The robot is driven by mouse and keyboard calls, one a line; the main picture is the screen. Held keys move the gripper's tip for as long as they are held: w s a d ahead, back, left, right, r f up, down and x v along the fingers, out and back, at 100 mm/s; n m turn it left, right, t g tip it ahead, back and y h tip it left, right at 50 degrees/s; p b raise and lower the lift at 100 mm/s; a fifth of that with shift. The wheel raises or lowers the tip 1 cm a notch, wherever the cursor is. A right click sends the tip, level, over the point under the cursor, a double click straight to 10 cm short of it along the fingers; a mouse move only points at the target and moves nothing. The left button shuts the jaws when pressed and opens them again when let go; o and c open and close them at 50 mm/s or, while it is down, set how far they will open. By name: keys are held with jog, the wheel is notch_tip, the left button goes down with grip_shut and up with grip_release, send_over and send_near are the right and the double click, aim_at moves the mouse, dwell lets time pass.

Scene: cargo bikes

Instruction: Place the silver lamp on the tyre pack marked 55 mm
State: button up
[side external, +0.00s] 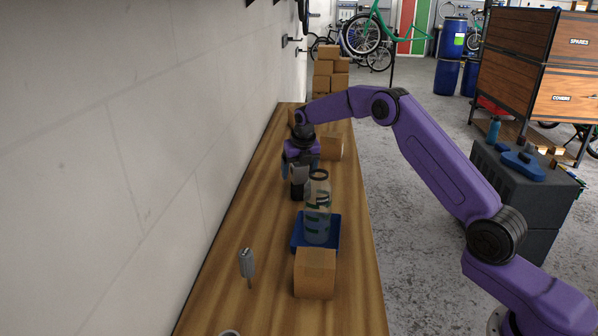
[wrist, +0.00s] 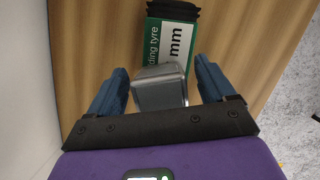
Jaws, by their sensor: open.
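The silver lamp (wrist: 160,92) is a boxy grey piece between my gripper's two blue fingers in the wrist view. My gripper (wrist: 160,70) is open, with a gap on both sides of the lamp. A tyre pack (wrist: 168,42) with a black end and a green and white label lies just beyond. The lamp covers the label's near part. The label reads "ding tyre" and "mm"; its number is hidden. The lamp seems to sit on the pack, but I cannot see the contact. In the side view my gripper (side external: 299,186) is low over the bench, partly behind a bottle.
A grey-handled tool (side external: 247,262) is at the left. Another box (side external: 331,148) is behind my gripper. A wall (side external: 130,150) runs along the wooden bench (side external: 350,300).

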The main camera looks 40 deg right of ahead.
jog(key=v, duration=1.1)
jog(key=shift+r, duration=0.4)
jog(key=shift+s+a, duration=0.1)
jog(key=shift+a, duration=0.1)
jog(key=s+a+f+m+h, duration=0.1)
jog(key=s+a+f, duration=0.1)
jog(key=s+a, duration=0.6)
jog(key=s+a+f, duration=0.1)
jog(key=s+a, duration=0.5)
jog(key=a, duration=0.4)
jog(key=s+m, duration=0.2)
jog(key=s, duration=0.3)
jog(key=s+r+m+g+y, duration=0.1)
jog(key=s+m, duration=0.2)
jog(key=s, duration=0.3)
jog(key=s+m, duration=0.3)
jog(key=s, duration=0.2)
jog(key=shift+s+a+r+g, duration=0.15)
jog(key=shift+s+r+g, duration=0.1)
jog(key=shift+s+g, duration=0.05)
jog(key=s+d+f+m, duration=0.1)
jog(key=s+d+m, duration=0.3)
jog(key=s, duration=0.5)
jog(key=s+d+f+m+g+y, duration=0.1)
jog(key=s+d+m, duration=0.3)
jog(key=s, duration=0.6)
jog(key=shift+f+m+y, duration=0.2)
jog(key=shift+m+y, duration=0.1)
jog(key=shift+m, duration=0.6)
